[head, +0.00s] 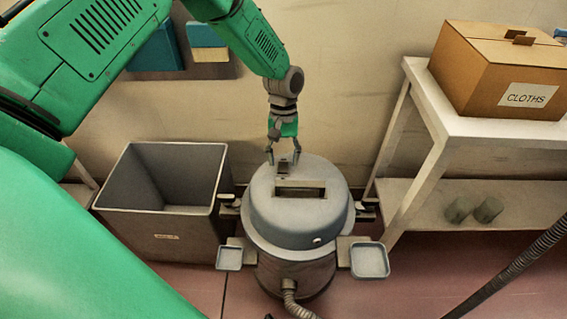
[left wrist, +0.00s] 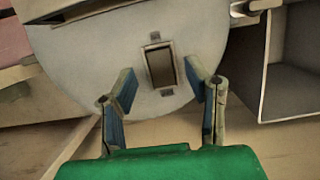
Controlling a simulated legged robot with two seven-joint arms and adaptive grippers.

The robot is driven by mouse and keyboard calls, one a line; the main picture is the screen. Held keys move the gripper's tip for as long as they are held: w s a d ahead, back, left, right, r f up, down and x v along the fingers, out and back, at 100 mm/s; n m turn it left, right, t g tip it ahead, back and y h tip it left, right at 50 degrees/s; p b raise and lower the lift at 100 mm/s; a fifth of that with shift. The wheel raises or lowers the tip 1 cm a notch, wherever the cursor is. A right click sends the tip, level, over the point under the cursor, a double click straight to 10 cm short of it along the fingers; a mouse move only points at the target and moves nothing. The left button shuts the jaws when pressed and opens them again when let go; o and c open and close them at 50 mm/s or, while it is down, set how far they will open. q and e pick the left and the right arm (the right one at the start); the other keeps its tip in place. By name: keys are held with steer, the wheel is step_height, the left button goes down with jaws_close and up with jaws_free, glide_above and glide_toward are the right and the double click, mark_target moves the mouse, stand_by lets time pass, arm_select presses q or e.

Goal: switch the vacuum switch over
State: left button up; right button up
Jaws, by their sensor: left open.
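The vacuum (head: 265,218) is a round grey drum with a domed lid, standing on the floor in the middle of the head view. Its switch (left wrist: 160,67) is a dark rocker in a pale rectangular frame on the lid, seen clearly in the left wrist view. In the head view the switch (head: 283,167) is small, behind the lid's handle slot. My left gripper (head: 283,158) is open and points down at the switch from above. In the left wrist view its fingers (left wrist: 162,85) stand apart on both sides of the switch, holding nothing. My right gripper is not seen.
A grey open bin (head: 165,222) stands left of the vacuum. On the right a white shelf table (head: 490,128) carries a cardboard box (head: 505,70) marked CLOTHS. Small trays (head: 370,260) stick out from the vacuum's sides. A hose (head: 515,268) crosses the lower right.

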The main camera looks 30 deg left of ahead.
arm_select(q)
steer(key=v, duration=1)
